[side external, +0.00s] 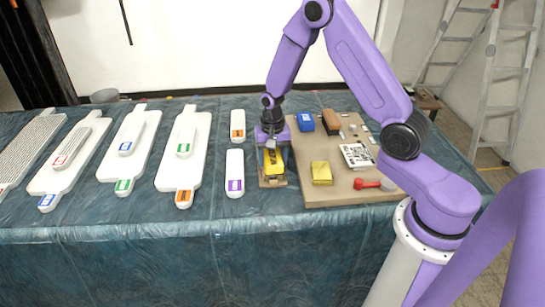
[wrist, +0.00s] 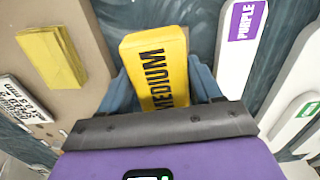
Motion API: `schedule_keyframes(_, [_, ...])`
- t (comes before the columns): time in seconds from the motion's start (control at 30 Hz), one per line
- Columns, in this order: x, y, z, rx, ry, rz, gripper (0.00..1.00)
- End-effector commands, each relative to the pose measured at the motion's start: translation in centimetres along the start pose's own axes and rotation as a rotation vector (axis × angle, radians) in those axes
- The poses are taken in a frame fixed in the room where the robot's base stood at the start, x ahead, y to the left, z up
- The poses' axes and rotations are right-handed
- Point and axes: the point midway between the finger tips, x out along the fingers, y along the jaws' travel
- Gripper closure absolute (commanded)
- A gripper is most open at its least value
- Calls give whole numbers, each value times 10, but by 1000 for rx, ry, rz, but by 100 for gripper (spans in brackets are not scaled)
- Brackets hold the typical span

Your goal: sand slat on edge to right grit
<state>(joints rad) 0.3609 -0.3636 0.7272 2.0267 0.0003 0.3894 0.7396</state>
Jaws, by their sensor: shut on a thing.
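A yellow block marked MEDIUM (wrist: 157,62) is between the fingers of my gripper (wrist: 163,90), which is shut on it. In the side view my gripper (side external: 271,137) points down over the block (side external: 273,160), at the left edge of the tan board. A brown holder (side external: 265,182) is beneath or around the block; I cannot tell whether they touch. A white slat with a purple label (side external: 235,170) lies just left of it and shows in the wrist view (wrist: 238,60). A slat with an orange label (side external: 237,126) lies behind. White boards carry slats with green (side external: 184,140), blue (side external: 126,142) and red (side external: 68,150) labels.
The tan board (side external: 300,190) holds a blue block (side external: 305,121), a brown block (side external: 330,121), a yellow pad (side external: 321,173), a printed card (side external: 356,155) and a red item (side external: 367,184). A grey gridded board (side external: 28,148) lies far left. The table front is clear.

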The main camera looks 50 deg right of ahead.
Motion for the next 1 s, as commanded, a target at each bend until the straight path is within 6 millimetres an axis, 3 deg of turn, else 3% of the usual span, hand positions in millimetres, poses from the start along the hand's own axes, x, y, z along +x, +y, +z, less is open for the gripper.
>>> schedule_keyframes(1.0, [0, 5, -88, 3, 2, -1, 65])
